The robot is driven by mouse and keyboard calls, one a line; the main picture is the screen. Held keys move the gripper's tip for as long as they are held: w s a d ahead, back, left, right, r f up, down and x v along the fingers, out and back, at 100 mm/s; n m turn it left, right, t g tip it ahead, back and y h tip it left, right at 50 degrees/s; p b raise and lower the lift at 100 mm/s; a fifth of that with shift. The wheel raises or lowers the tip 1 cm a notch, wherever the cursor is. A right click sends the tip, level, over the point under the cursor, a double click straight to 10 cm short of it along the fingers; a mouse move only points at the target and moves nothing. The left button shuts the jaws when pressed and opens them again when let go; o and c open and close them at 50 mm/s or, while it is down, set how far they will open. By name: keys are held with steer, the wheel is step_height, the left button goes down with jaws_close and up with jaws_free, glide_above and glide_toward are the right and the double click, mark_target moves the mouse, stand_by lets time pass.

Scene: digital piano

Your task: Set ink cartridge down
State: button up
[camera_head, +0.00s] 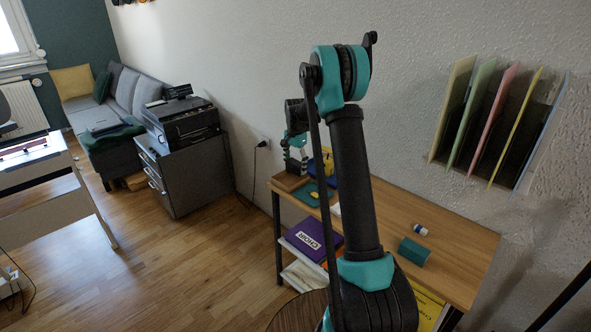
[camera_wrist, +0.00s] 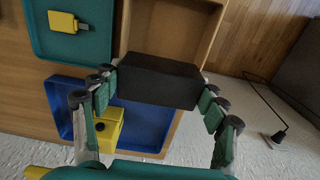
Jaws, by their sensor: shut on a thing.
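The ink cartridge is a plain black block (camera_wrist: 160,80), held between the fingers of my gripper (camera_wrist: 158,88) in the wrist view. It is over the wooden tray (camera_wrist: 138,40), whose walls show behind it; I cannot tell whether it touches the tray floor. In the head view my gripper (camera_head: 296,158) is at the far left end of the desk, just above the wooden tray (camera_head: 288,184). The cartridge is small and dark there, partly merged with the fingers.
A teal box (camera_head: 414,251) and a small white-blue item (camera_head: 421,230) lie further right on the desk (camera_head: 458,244).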

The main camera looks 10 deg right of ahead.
steer(key=shift+f, duration=0.85)
steer(key=shift+f, duration=0.35)
steer(key=shift+f, duration=0.2)
steer(key=shift+s, duration=0.1)
steer(key=shift+c, duration=0.9)
steer(key=o, duration=1.3)
steer(key=shift+f, duration=0.1)
steer(key=shift+r, duration=0.2)
